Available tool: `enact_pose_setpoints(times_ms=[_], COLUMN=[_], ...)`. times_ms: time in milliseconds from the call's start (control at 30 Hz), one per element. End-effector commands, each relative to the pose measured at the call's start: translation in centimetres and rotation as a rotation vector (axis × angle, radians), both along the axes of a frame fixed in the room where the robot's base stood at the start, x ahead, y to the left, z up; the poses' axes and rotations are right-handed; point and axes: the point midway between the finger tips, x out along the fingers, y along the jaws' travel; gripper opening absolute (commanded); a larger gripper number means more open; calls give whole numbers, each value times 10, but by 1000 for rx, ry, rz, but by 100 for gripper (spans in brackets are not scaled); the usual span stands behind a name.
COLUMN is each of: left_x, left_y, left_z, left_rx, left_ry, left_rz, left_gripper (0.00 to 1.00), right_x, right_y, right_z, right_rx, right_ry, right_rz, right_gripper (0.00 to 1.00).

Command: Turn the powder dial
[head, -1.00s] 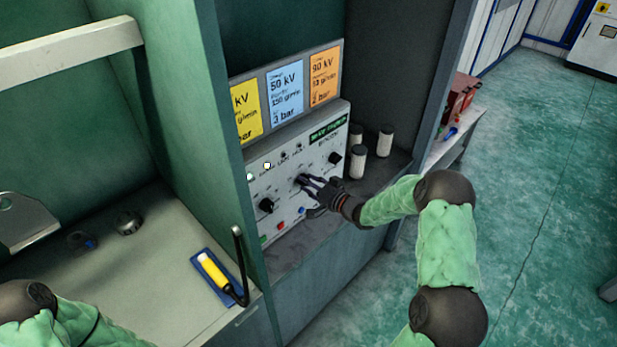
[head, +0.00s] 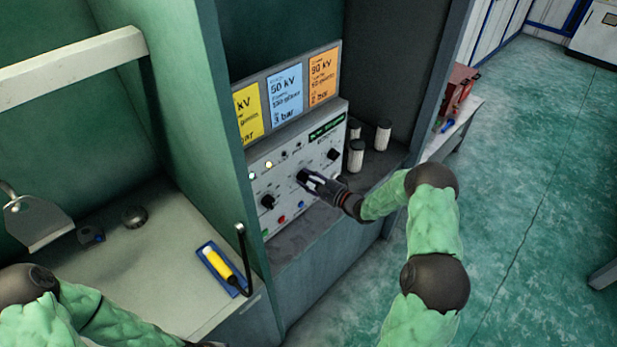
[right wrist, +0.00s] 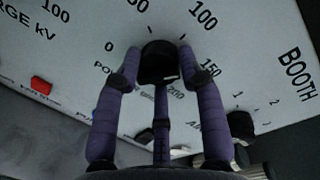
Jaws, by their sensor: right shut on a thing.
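The powder dial is a black knob (head: 303,175) in the middle of the grey control panel (head: 290,205). In the right wrist view the knob (right wrist: 158,62) sits within a printed scale; 0, 50, 100, 150 and 200 can be read around it. My right gripper (head: 312,181) is shut on this knob, with its fingers on both sides of it in the right wrist view (right wrist: 157,72). The fingers partly cover the knob and its lettering. My left arm shows at the lower left of the head view, but its gripper is out of sight.
Other black knobs sit left (head: 267,202) and right (head: 333,154) of the dial. Coloured cards, including a blue one (head: 285,92), stand above the panel. White cylinders (head: 356,155) stand on the shelf to the right. A yellow-handled tool (head: 219,266) lies on the left bench.

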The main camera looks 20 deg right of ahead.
Motion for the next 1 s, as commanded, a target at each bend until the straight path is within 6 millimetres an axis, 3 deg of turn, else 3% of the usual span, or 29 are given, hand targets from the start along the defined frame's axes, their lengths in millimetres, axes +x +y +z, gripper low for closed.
enact_pose_setpoints(times_ms=[500, 1000], left_x=[0, 0], left_y=[0, 0], left_z=[9, 11], left_rx=[0, 0], left_ry=[0, 0], left_rz=[0, 0], left_gripper=[40, 40], right_x=[-2, -1], right_y=[3, 2], right_z=[-5, -4], right_rx=[361, 451], right_ry=[139, 170], right_rz=[5, 4], right_gripper=[7, 7])
